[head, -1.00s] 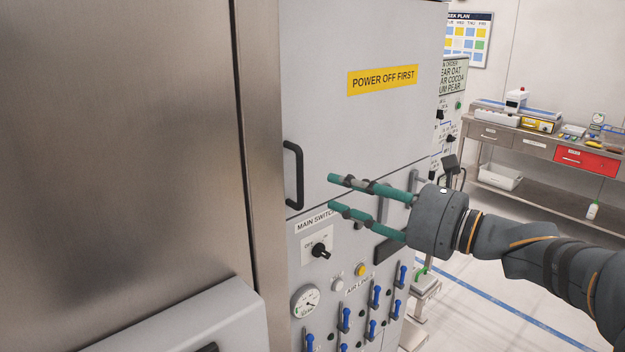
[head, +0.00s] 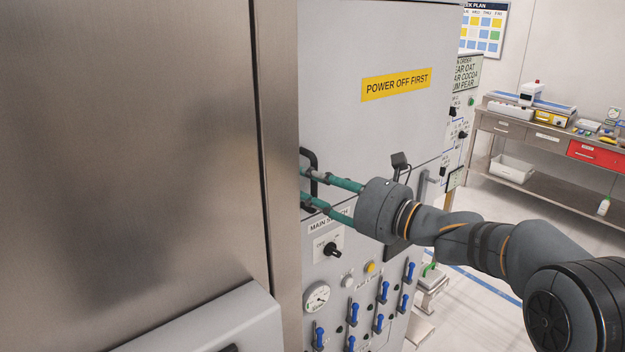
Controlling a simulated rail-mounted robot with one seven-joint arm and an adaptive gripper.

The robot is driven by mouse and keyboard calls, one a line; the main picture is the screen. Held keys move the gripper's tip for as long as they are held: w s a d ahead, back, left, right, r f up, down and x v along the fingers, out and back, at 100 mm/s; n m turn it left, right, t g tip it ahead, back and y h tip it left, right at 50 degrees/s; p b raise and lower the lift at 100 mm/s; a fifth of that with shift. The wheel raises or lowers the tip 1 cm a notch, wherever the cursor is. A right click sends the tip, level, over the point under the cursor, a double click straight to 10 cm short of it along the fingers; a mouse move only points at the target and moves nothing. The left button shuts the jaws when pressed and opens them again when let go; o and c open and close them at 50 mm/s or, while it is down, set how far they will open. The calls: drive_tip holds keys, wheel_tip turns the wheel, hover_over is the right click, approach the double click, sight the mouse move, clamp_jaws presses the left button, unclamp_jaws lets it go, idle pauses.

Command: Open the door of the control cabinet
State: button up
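The control cabinet door (head: 410,125) is a light grey panel with a yellow "POWER OFF FIRST" label (head: 396,84). It looks closed. Its black bar handle (head: 309,158) is at the door's left edge, and its lower part is hidden by my fingers. My gripper (head: 304,188) has its two teal fingers apart, one above the other, pointing left at the handle. The fingertips overlap the handle in the picture; I cannot tell whether they touch it. The main switch (head: 332,249), a black knob, is below the gripper.
A brushed steel housing (head: 130,140) stands close on the left, with a grey box (head: 215,325) low in front. Blue levers (head: 380,323) and a gauge (head: 316,297) are below the door. A steel workbench (head: 540,135) stands at the back right.

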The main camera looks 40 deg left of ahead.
drive_tip(key=shift+c, duration=0.6)
drive_tip(key=c, duration=0.7)
clamp_jaws()
